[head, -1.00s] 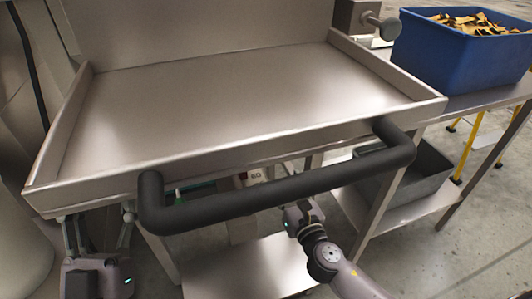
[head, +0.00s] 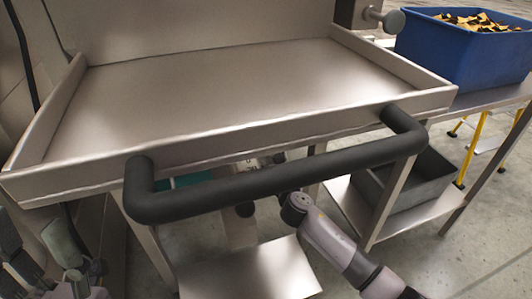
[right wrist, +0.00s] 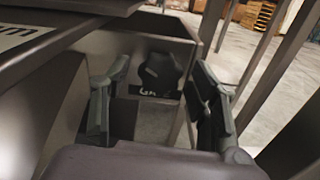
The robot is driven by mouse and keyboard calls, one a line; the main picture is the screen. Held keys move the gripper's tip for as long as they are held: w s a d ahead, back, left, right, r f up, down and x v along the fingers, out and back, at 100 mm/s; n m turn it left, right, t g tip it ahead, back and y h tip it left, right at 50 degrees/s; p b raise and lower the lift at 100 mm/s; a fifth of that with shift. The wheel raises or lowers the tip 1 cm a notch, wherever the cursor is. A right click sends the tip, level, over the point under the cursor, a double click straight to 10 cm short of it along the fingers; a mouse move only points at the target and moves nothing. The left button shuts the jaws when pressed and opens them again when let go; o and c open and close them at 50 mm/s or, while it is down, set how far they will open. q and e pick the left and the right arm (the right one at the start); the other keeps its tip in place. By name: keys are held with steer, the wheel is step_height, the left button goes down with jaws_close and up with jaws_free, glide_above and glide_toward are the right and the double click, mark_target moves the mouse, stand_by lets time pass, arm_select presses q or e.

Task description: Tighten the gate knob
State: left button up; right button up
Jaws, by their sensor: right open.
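A black lobed knob (right wrist: 160,72) shows in the right wrist view, in front of a grey metal panel with a dark label below it. My right gripper (right wrist: 160,88) is open, with one finger on each side of the knob in that view. I see no contact, and cannot tell how deep the knob sits between the fingers. In the head view my right arm reaches under the black bar, and its gripper is mostly hidden there. My left gripper (head: 38,240) is at the lower left, apparently open and empty.
A steel tray (head: 230,90) with a black bar handle (head: 280,185) overhangs the area. A low shelf (head: 250,272) lies beneath. At right are a blue bin (head: 455,50) of scraps, a grey bin (head: 415,185) and a metal knob (head: 394,20) on a post.

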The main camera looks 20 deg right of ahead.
steer(key=shift+c, duration=0.4)
steer(key=c, duration=1.1)
